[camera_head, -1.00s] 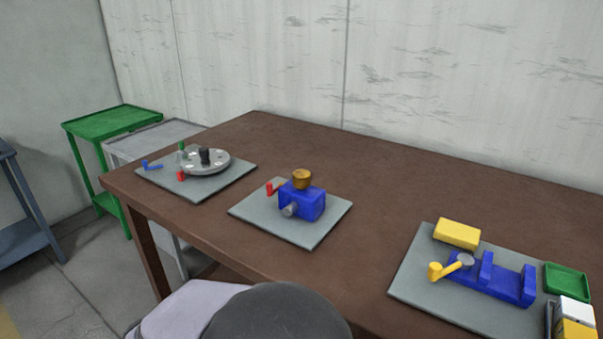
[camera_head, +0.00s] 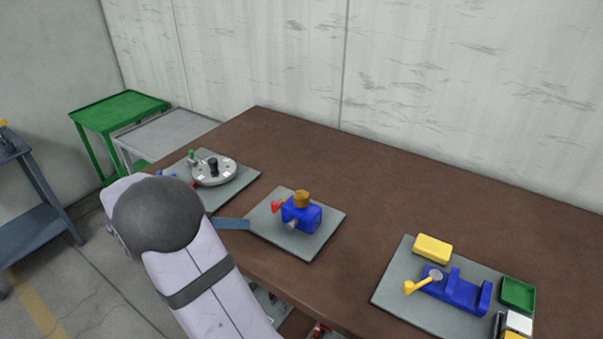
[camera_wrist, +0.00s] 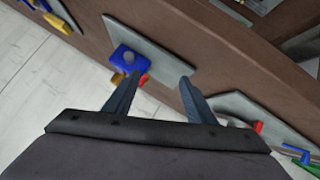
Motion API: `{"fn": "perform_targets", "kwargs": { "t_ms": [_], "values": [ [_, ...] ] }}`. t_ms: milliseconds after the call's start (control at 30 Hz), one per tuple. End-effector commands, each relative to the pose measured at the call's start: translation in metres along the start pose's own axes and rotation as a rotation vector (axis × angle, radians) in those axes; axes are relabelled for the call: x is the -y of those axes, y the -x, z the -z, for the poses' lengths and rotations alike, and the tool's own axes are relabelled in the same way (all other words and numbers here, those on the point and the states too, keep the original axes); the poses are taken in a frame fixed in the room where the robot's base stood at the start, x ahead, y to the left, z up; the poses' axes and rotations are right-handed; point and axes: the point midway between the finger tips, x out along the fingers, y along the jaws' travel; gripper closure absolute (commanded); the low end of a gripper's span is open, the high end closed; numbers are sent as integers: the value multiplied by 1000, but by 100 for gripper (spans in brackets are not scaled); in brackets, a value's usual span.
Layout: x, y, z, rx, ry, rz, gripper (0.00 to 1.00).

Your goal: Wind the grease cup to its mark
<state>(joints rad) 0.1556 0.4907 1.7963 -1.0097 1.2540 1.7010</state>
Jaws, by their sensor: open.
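The grease cup looks to be the orange-brown cup (camera_head: 302,198) on top of a blue block (camera_head: 301,217) on the middle grey plate (camera_head: 265,232). A red-ended crank (camera_head: 277,207) and a grey knob (camera_head: 292,225) are on the block. No mark can be made out. In the wrist view the block (camera_wrist: 128,60) is beyond the left fingertip, with the cup (camera_wrist: 117,78) partly hidden by that finger. My gripper (camera_wrist: 161,79) is open and empty, its fingers apart. In the head view one blue-grey finger (camera_head: 232,223) shows left of the block, apart from it.
A round grey dial (camera_head: 213,171) stands on the left plate. A blue vice-like device (camera_head: 455,290) with a yellow crank, a yellow block (camera_head: 433,248) and a green tray (camera_head: 518,293) are at right. The brown table (camera_head: 400,190) is clear behind the plates.

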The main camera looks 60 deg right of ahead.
Motion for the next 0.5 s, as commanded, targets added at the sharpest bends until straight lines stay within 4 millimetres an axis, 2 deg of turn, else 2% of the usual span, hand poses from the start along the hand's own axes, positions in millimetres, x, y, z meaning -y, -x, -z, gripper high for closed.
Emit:
{"fn": "perform_targets", "kwargs": {
  "t_ms": [33, 100, 200, 333, 500],
  "values": [
    [-8, -8, 21, -51, -86, -63, 50],
    [-20, -26, 38, -137, -215, -153, 50],
    [-37, -51, 52, -263, -367, -267, 50],
    [-55, -72, 57, -405, -500, -364, 50],
    [-67, -85, 56, -513, -581, -420, 50]
  ]
}}
